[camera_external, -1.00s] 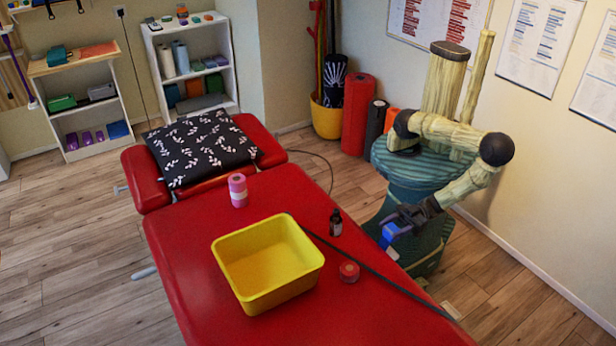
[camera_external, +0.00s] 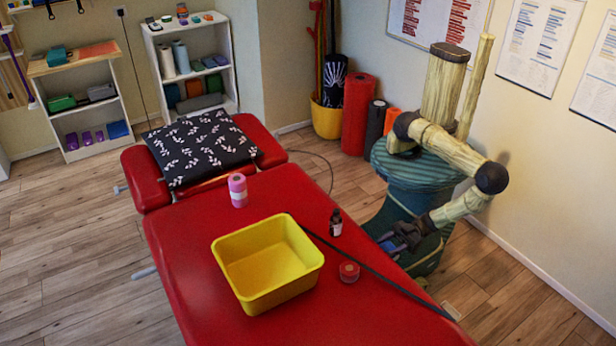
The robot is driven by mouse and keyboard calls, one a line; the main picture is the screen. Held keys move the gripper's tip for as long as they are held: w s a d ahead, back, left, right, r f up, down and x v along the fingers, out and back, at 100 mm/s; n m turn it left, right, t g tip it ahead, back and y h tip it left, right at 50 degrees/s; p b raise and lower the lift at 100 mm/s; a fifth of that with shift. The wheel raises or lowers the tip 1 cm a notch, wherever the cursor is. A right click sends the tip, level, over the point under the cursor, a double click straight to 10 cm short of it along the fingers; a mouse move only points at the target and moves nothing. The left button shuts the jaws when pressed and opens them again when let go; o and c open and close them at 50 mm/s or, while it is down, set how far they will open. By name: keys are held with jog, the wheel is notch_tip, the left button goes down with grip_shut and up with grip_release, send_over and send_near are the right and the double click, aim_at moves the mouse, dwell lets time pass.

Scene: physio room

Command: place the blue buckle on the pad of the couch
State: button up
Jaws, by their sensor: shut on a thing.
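The couch has a red pad (camera_external: 190,270). My gripper (camera_external: 392,243) is at the couch's right edge, low beside my base. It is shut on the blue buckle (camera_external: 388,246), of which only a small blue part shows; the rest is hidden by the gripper. I cannot tell whether the buckle touches the pad's edge.
On the pad are a yellow bin (camera_external: 268,262), a dark bottle (camera_external: 336,222), a red tape roll (camera_external: 349,271), a pink-and-white roll (camera_external: 238,190) and a dark strap (camera_external: 375,268). A patterned pillow (camera_external: 200,148) covers the headrest. The pad's front left is clear.

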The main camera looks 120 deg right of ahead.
jog(key=shift+f, duration=0.15)
jog(key=o, duration=1)
jog(key=shift+o, duration=0.2)
jog(key=shift+f+b, duration=0.15)
jog(key=shift+b, duration=0.15)
jog(key=s, duration=1.7)
jog(key=shift+s, duration=0.2)
jog(key=shift+o, duration=0.4)
jog(key=shift+f, duration=0.1)
